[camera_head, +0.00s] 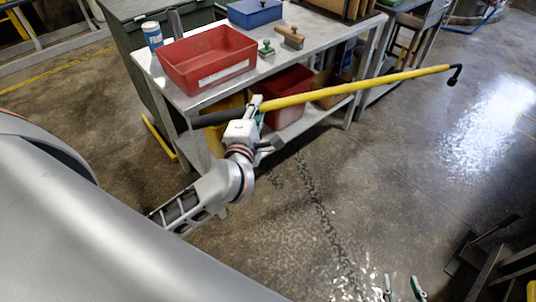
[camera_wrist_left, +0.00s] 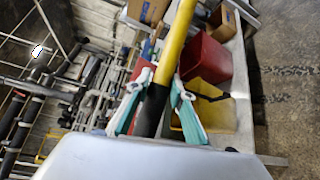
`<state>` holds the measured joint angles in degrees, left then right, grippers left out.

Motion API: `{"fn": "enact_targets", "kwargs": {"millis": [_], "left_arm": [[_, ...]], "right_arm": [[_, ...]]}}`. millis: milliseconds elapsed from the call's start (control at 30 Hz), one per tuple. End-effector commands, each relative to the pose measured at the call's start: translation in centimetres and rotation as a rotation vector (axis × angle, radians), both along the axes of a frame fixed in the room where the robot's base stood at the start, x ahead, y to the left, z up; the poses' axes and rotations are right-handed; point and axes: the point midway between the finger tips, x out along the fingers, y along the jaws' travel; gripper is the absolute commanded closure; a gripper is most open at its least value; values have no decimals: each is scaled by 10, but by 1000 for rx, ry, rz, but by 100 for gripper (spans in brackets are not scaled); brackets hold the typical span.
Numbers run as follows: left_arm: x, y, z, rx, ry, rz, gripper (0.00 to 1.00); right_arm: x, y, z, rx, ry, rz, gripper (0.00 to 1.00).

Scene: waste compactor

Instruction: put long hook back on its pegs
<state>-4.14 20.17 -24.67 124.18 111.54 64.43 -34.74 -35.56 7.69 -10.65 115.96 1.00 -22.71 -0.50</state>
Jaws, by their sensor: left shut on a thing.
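The long hook (camera_head: 350,88) is a yellow pole with a black handle at its left end and a black hook tip at its right end. My left gripper (camera_head: 257,106) is shut on it near where the handle meets the yellow part. It holds the hook almost level, in front of the worktable. In the left wrist view, the hook (camera_wrist_left: 176,45) runs upward between the green and white fingers of my left gripper (camera_wrist_left: 155,88). My right gripper (camera_head: 403,290) shows only its two separated fingertips at the bottom edge, empty. I cannot make out the pegs.
The metal worktable (camera_head: 207,98) carries a red bin (camera_head: 208,62), a blue box (camera_head: 255,12), a spray can and small stamp-like tools. More bins stand on its lower shelf. A dark metal frame (camera_head: 490,262) is at lower right. The floor (camera_head: 400,170) in the middle is clear.

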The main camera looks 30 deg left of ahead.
Motion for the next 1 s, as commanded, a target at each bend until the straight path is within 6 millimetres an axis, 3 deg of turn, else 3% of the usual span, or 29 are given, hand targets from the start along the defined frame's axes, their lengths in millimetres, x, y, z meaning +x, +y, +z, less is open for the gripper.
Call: {"fn": "enact_targets", "kwargs": {"millis": [33, 167, 300, 500, 700, 1000], "left_arm": [[13, 5, -32, -9, 5, 39, 100], [39, 16, -84, -11, 6, 128, 100], [62, 22, -148, -9, 2, 211, 100], [80, 22, -218, -9, -16, 285, 100], [87, 19, -242, -14, -40, 314, 100], [89, 19, -240, -16, -50, 317, 100]], "right_arm": [[-2, 1, -22, -1, 4, 5, 60], [-3, 4, -44, -6, 5, 16, 60], [-10, 7, -72, -9, 24, 27, 60], [-21, 11, -101, -11, 58, 38, 60], [-24, 12, -108, -11, 66, 44, 60], [-22, 12, -105, -12, 61, 43, 60]]}}
